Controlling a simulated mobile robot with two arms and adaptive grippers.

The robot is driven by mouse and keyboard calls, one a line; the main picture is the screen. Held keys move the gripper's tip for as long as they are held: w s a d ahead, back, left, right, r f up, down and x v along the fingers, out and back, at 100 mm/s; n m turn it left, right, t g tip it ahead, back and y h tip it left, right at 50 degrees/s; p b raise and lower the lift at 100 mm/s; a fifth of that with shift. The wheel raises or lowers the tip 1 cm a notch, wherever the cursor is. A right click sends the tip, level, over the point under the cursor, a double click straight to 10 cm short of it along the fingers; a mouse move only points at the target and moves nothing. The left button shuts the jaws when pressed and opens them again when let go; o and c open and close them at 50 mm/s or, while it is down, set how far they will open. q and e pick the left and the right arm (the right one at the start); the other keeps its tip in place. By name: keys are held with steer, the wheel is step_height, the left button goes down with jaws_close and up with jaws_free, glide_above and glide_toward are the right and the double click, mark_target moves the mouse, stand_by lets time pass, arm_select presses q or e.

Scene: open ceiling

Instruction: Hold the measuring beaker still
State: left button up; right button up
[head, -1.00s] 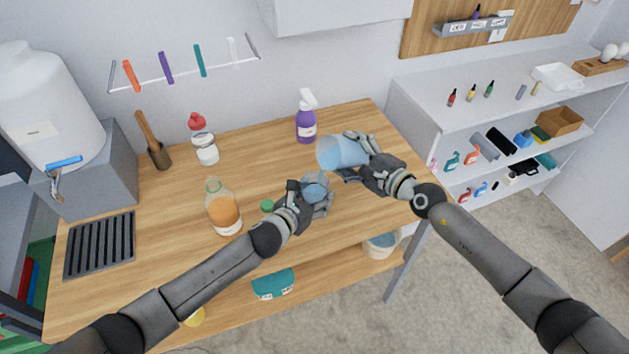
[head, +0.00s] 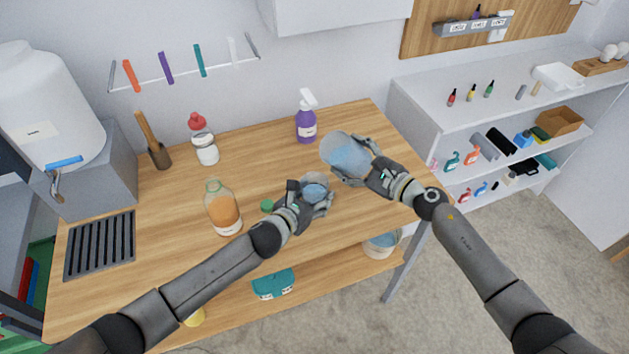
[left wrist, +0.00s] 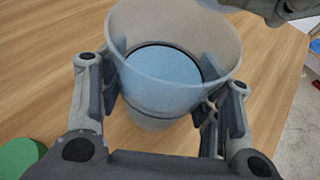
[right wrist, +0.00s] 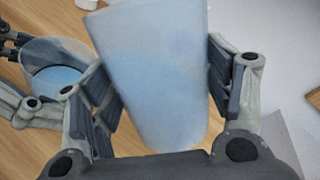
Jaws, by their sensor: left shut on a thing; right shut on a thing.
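The measuring beaker (head: 315,189) is a small clear cup with blue liquid in it, above the front right part of the wooden table. My left gripper (head: 313,197) is shut around its sides. In the left wrist view the beaker (left wrist: 155,100) looks upright between both fingers, with its rim open. My right gripper (head: 361,162) is shut on a larger translucent container (head: 343,153) with blue contents, up and to the right of the beaker. The container is tilted. It fills the middle of the right wrist view (right wrist: 155,75); the beaker (right wrist: 50,60) shows at its left.
A bottle of orange liquid (head: 223,213) and a green cap (head: 267,206) are left of the beaker.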

mark_target(364, 170)
steer(key=f+m, duration=0.1)
steer(key=w+d+f+m, duration=0.1)
steer(key=f+m, duration=0.1)
steer(key=f, duration=0.1)
steer(key=shift+w+d+f+m+y, duration=0.1)
steer(key=shift+w+d+m+y, duration=0.05)
steer(key=shift+d+m+y, duration=0.2)
steer(key=shift+w+d+f+m+y, duration=0.25)
steer(key=shift+d+m, duration=0.15)
steer(key=shift+m, duration=0.5)
steer(key=shift+w+d+f+m+y, duration=0.25)
steer(key=shift+d+m, duration=0.15)
steer(key=shift+m, duration=0.45)
arm_select(q)
steer(key=o, duration=1.1)
steer(key=v, duration=1.2)
steer(key=shift+d, duration=0.1)
